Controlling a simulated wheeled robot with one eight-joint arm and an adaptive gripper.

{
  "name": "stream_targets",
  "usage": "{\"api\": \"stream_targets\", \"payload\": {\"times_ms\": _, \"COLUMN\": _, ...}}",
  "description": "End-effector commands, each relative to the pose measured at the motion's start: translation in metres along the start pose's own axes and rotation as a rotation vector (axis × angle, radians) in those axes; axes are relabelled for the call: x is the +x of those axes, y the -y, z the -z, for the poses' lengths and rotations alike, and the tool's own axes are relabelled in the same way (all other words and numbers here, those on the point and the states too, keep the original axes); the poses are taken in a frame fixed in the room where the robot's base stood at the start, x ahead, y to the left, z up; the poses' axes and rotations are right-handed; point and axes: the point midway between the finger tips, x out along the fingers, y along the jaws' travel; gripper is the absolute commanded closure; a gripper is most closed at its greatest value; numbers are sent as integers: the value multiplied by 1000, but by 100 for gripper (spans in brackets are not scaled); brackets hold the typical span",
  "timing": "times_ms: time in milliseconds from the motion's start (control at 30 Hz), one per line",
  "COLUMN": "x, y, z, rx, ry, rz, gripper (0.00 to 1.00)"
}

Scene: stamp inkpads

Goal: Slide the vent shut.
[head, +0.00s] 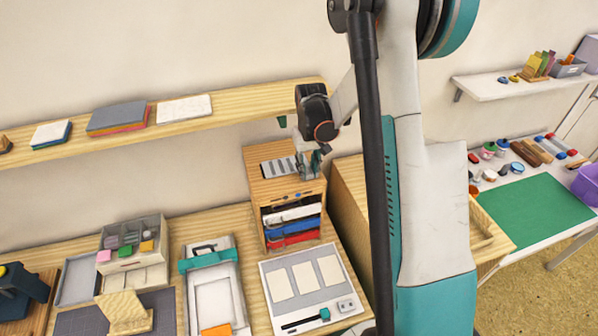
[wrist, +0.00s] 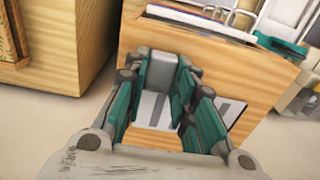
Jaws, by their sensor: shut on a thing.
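The vent (head: 273,167) is a flat pale-grey plate with darker bands, set in the top of a small wooden cabinet (head: 258,187). In the wrist view the vent (wrist: 152,110) shows between and below the fingers, with light and dark bands. My gripper (head: 309,166) is at the vent's right end in the head view. In the wrist view my gripper (wrist: 164,72) has its teal fingers closed in on a small grey part of the vent.
Blue, white and red items (head: 292,224) fill the cabinet's open front. A wooden shelf (head: 233,105) with stacked pads runs along the wall behind. A grey board with pale cards (head: 262,290) lies in front, and a wooden box (head: 349,187) stands to the right.

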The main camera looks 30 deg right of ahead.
Motion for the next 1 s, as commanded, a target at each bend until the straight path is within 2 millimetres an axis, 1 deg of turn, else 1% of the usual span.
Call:
{"api": "stream_targets", "payload": {"times_ms": 33, "x": 0, "y": -4, "z": 0, "rx": 2, "ry": -1, "rz": -7, "gripper": 100}}
{"api": "stream_targets", "payload": {"times_ms": 200, "x": 0, "y": -4, "z": 0, "rx": 2, "ry": -1, "rz": -9, "gripper": 100}}
{"api": "stream_targets", "payload": {"times_ms": 233, "x": 0, "y": -4, "z": 0, "rx": 2, "ry": -1, "rz": -9, "gripper": 73}}
{"api": "stream_targets", "payload": {"times_ms": 267, "x": 0, "y": -5, "z": 0, "rx": 2, "ry": -1, "rz": -9, "gripper": 67}}
{"api": "stream_targets", "payload": {"times_ms": 300, "x": 0, "y": -4, "z": 0, "rx": 2, "ry": -1, "rz": -9, "gripper": 58}}
{"api": "stream_targets", "payload": {"times_ms": 333, "x": 0, "y": -4, "z": 0, "rx": 2, "ry": -1, "rz": -9, "gripper": 55}}
{"api": "stream_targets", "payload": {"times_ms": 633, "x": -1, "y": -3, "z": 0, "rx": 1, "ry": 0, "rz": -7, "gripper": 55}}
{"api": "stream_targets", "payload": {"times_ms": 733, "x": -5, "y": -3, "z": 0, "rx": 1, "ry": 0, "rz": -7, "gripper": 55}}
{"api": "stream_targets", "payload": {"times_ms": 867, "x": -21, "y": -3, "z": 0, "rx": 1, "ry": 0, "rz": -7, "gripper": 55}}
{"api": "stream_targets", "payload": {"times_ms": 1000, "x": -49, "y": -3, "z": -1, "rx": 1, "ry": 0, "rz": -7, "gripper": 55}}
